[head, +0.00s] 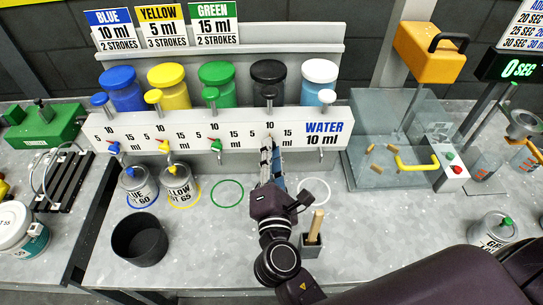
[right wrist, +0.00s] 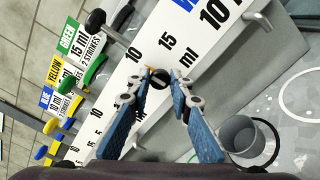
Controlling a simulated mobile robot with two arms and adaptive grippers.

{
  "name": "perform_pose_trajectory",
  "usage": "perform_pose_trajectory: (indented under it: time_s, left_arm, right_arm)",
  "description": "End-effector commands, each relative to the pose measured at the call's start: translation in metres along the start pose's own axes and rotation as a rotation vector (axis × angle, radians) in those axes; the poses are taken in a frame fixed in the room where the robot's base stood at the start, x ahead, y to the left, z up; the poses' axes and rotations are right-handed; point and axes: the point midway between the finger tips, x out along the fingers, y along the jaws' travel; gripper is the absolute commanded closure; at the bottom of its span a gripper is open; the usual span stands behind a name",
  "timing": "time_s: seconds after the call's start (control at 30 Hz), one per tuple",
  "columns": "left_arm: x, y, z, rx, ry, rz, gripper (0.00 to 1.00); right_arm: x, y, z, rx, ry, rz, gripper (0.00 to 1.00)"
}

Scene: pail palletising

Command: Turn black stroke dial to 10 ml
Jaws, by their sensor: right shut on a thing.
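The black stroke dial (right wrist: 159,79) sits on the white dispenser panel (head: 240,131); in the right wrist view it lies between my right fingertips. My right gripper (head: 267,148) is shut on it, seen also in the right wrist view (right wrist: 161,77). In the head view the fingers cover the dial, and its pointer setting cannot be read clearly. A "10" shows just above the fingertips and a "15 ml" to their right. The black pump jar (head: 268,82) stands above. My left gripper is not in view.
The blue dial (head: 114,147), yellow dial (head: 164,146) and green dial (head: 216,145) line the panel to the left. Two labelled pails (head: 180,186) stand below. A black bin (head: 140,239) and a holder with a wooden stick (head: 312,242) stand on the bench in front.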

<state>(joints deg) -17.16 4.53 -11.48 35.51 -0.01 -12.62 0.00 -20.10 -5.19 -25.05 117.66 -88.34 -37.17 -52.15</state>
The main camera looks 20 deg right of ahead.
Motion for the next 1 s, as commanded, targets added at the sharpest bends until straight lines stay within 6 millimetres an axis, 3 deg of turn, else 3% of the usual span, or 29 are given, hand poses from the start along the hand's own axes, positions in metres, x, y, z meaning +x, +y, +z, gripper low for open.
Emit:
perform_pose_trajectory:
  time_s: [0.67,0.7,0.8,1.0]
  left_arm:
    - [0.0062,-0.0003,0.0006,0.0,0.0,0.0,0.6]
    - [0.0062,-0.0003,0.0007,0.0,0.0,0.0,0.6]
    - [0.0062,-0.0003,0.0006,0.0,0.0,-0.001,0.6]
    - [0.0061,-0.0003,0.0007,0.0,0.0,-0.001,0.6]
  right_arm:
    - [-0.0002,-0.0007,-0.0002,0.068,0.0,-0.002,1.0]
    - [-0.0002,-0.0007,-0.0002,0.068,0.0,-0.002,0.8]
    - [-0.0002,-0.0007,-0.0002,0.067,0.0,-0.002,0.69]
    - [-0.0001,-0.0004,-0.0001,0.067,0.0,-0.001,0.65]
